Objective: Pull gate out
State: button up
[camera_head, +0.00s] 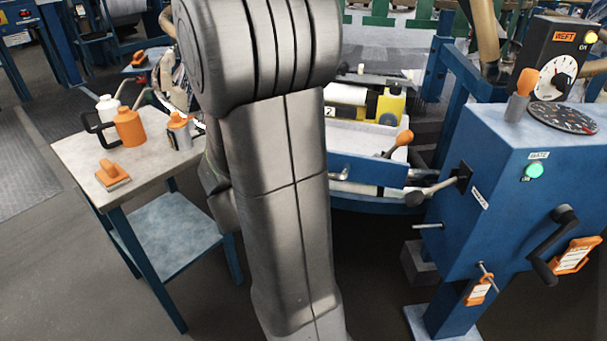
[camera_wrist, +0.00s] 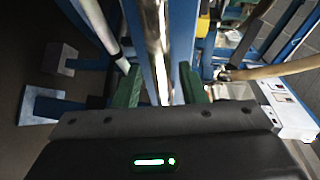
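The word GATE is on a label (camera_head: 539,156) above a lit green lamp (camera_head: 534,171) on the blue control cabinet (camera_head: 490,160). A blue panel (camera_head: 370,171) sits left of the cabinet, partly behind my arm. I cannot tell for sure which part is the gate. A lever with an orange knob (camera_head: 404,137) rises above that panel. In the wrist view my gripper (camera_wrist: 160,80) has its two green fingers apart. A shiny metal bar (camera_wrist: 155,30) runs upward in line with the gap, with room at both sides. In the head view my arm hides my gripper.
A side table (camera_head: 75,160) at the left bears an orange bottle (camera_head: 130,128), a white bottle (camera_head: 107,106) and an orange-handled scraper (camera_head: 112,175). A black crank (camera_head: 560,245) and a dark-knobbed lever (camera_head: 436,189) stick out from the cabinet. Dark floor is open at the lower left.

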jog(key=shift+a, duration=0.1)
jog(key=p+v, duration=0.2)
jog(key=v, duration=1.1)
jog(key=shift+s+p, duration=0.35)
jog(key=shift+p, duration=0.05)
jog(key=shift+w, duration=0.1)
jog(key=b+x, duration=0.2)
jog(key=x, duration=1.1)
jog(key=shift+w+b, duration=0.35)
jog(key=shift+b, duration=0.05)
jog(key=shift+s+r, duration=0.1)
jog(key=shift+s, duration=0.05)
